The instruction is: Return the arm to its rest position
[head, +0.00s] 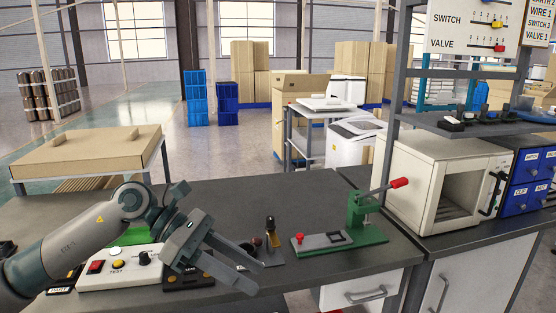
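My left arm (62,247) comes in from the left and reaches over the dark workbench (310,205). My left gripper (258,276) points right and down over the bench, in front of the test box. Its two grey fingers look apart, with nothing seen between them. It partly covers the right end of the white test box (118,280) and a small dark box (190,281) beside it. I cannot tell whether it touches either. My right arm and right gripper are not in view.
A green lever press (363,222) with a red handle stands right of the gripper. A small stand with a black-handled tool (271,233) is nearer. A white oven (410,178) and blue drawers (530,180) sit at right. A cardboard box (88,150) lies behind my arm.

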